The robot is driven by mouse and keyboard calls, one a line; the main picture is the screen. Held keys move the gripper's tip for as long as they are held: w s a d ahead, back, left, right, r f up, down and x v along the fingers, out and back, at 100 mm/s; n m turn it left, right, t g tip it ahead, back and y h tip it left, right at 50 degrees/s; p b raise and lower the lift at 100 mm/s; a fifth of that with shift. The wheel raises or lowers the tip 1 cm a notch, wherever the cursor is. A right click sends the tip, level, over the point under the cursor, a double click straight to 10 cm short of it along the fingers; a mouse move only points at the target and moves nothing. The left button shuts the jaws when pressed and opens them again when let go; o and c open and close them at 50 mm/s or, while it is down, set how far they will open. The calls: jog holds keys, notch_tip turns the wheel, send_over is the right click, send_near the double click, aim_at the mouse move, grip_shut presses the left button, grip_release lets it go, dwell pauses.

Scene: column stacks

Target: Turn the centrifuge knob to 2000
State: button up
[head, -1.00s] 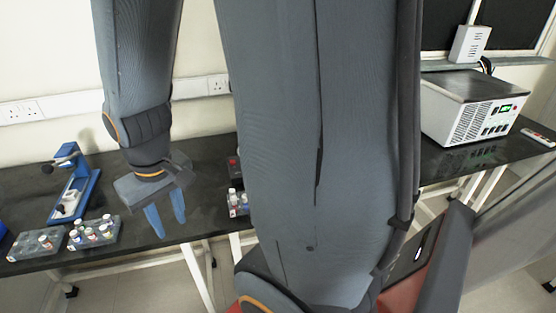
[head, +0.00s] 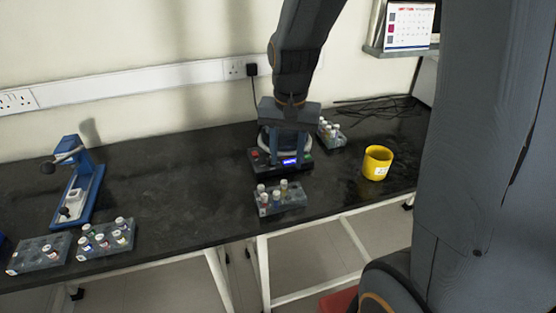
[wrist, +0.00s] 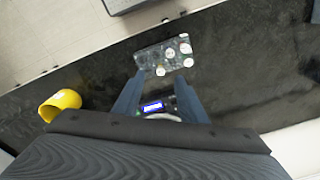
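The centrifuge (head: 289,162) is a small dark unit with a lit blue display on the bench, with a pale round top partly hidden behind my gripper. Its display (wrist: 153,107) also shows in the wrist view, between my fingers. The text on it is too small to read. A red spot (head: 254,154) is at the left of its front. I cannot make out the knob clearly. My gripper (head: 287,145) points down over the centrifuge. In the wrist view my gripper (wrist: 158,85) has its two fingers apart with nothing held between them; contact with the centrifuge cannot be told.
A vial rack (head: 280,203) stands just in front of the centrifuge; another rack (head: 331,136) is behind right. A yellow cup (head: 377,163) stands to the right. A blue stand (head: 78,190) and two more racks are at the left. The bench between is clear.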

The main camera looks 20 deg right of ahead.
aim_at(286, 162)
jog(key=w+f+m+b, duration=0.1)
jog(key=w+m, duration=0.2)
jog(key=w, duration=0.2)
jog(key=w+f+m+b, duration=0.1)
jog(key=w+m+b, duration=0.1)
jog(key=w, duration=0.3)
jog(key=w+f+m+b, duration=0.1)
jog(key=w+m+b, duration=0.1)
jog(key=w+m, duration=0.2)
jog(key=shift+w+d+f+g, duration=0.1)
jog(key=shift+w+f+g, duration=0.3)
jog(key=shift+w, duration=0.1)
jog(key=shift+f+p, duration=0.45)
jog(key=shift+f, duration=3.35)
grip_shut()
